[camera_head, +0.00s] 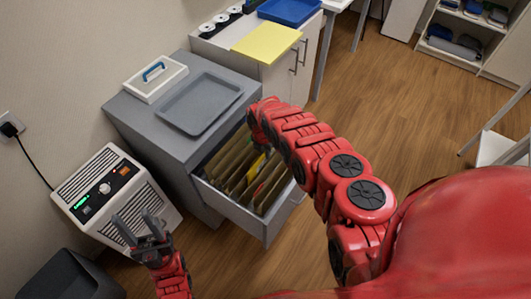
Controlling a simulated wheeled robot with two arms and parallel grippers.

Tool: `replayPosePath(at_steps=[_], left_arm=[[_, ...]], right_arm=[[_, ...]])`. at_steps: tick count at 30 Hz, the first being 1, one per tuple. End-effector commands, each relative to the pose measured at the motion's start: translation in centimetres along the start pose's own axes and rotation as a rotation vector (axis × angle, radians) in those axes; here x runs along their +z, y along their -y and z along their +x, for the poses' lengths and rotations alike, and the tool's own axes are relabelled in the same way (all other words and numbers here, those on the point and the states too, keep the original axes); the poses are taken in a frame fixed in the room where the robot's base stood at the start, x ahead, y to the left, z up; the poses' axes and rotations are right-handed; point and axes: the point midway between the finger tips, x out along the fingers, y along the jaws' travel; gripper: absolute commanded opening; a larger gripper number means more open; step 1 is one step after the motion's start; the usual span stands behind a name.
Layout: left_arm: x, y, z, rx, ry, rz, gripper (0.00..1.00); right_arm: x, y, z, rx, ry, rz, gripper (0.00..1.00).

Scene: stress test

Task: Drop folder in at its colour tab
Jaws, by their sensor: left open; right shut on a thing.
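The open grey drawer (237,207) holds several olive folders (239,163) in a row, with small yellow, red and green bits showing among them. A flat yellow sheet or folder (270,42) lies on the white cabinet, overhanging its front. My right arm comes in from the right and reaches over the far right part of the drawer. Its gripper is hidden behind the arm's own links, and so is anything in its jaws. My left gripper (144,232) is open and empty at the lower left, in front of the beige machine and well away from the drawer.
The grey cabinet carries a grey tray (200,103) and a white box with a blue handle (155,80). A beige machine (104,196) stands left of the cabinet. A blue tray (288,11) lies on the white cabinet (284,77). Wooden floor is clear right of the cabinets.

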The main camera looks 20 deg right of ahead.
Motion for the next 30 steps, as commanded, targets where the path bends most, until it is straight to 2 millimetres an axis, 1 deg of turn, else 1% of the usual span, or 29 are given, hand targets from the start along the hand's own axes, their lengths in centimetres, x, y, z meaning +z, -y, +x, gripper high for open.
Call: replayPosePath(at_steps=[1,2,3,7,8,15,20,26,30], left_arm=[[0.0,0.0,0.0,0.000,0.000,0.000,0.50],[0.0,0.0,0.0,0.000,0.000,0.000,0.50],[0.0,0.0,0.0,0.000,0.000,0.000,0.50],[0.0,0.0,0.0,0.000,0.000,0.000,0.50],[0.0,0.0,0.0,0.000,0.000,0.000,0.50],[0.0,0.0,0.0,0.000,0.000,0.000,0.50],[0.0,0.0,0.1,0.000,0.000,0.000,0.50],[0.0,0.0,0.2,0.000,0.000,0.000,0.50],[0.0,0.0,0.1,0.000,0.000,0.000,0.50]], right_arm=[[0.0,0.0,0.0,0.000,0.000,0.000,0.00],[0.0,0.0,0.0,0.000,0.000,0.000,0.15],[0.0,0.0,0.0,0.000,0.000,0.000,0.22],[0.0,0.0,0.0,0.000,0.000,0.000,0.46],[0.0,0.0,0.0,0.000,0.000,0.000,0.48],[0.0,0.0,0.0,0.000,0.000,0.000,0.48],[-0.1,0.0,-0.4,-0.001,-0.002,-0.001,0.48],[0.0,-0.1,-2.2,0.001,-0.002,-0.002,0.48],[0.1,-0.1,-4.0,0.001,0.000,-0.001,0.48]])
